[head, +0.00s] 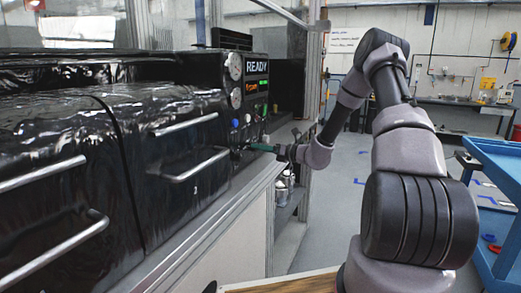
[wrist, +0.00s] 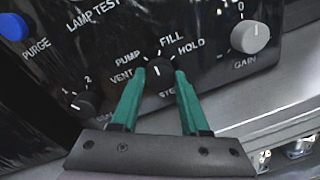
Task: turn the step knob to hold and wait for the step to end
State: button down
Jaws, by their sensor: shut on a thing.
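The step knob (wrist: 159,72) is a small black dial with a white mark, on a dark panel in the wrist view. VENT, PUMP, FILL and HOLD are printed around it, with HOLD at its upper right. The mark looks to point roughly upward; I cannot tell exactly which label it meets. My gripper (wrist: 160,80) has green fingers on both sides of the knob and is shut on it. In the head view my gripper (head: 254,146) reaches the lower part of the control panel (head: 246,110). A sign there reads READY (head: 257,66); the small display's text is too small to read.
A gain knob (wrist: 250,37) is at the right, another selector (wrist: 84,103) at lower left, and a blue purge button (wrist: 13,26) at upper left. Black cabinets with metal handles (head: 186,123) stand left. A blue cart (head: 497,160) stands right.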

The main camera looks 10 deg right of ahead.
jog(key=m, duration=0.6)
jog(key=shift+g, duration=0.4)
jog(key=m, duration=0.6)
jog(key=shift+d+y, duration=0.15)
jog(key=shift+y, duration=0.15)
jog(key=shift+f+m, duration=0.1)
jog(key=shift+m, duration=0.3)
jog(key=shift+c, duration=2)
grip_release()
jog(key=shift+w, duration=0.1)
jog(key=v, duration=1)
jog(key=shift+d+r, duration=0.25)
jog(key=shift+d, duration=0.1)
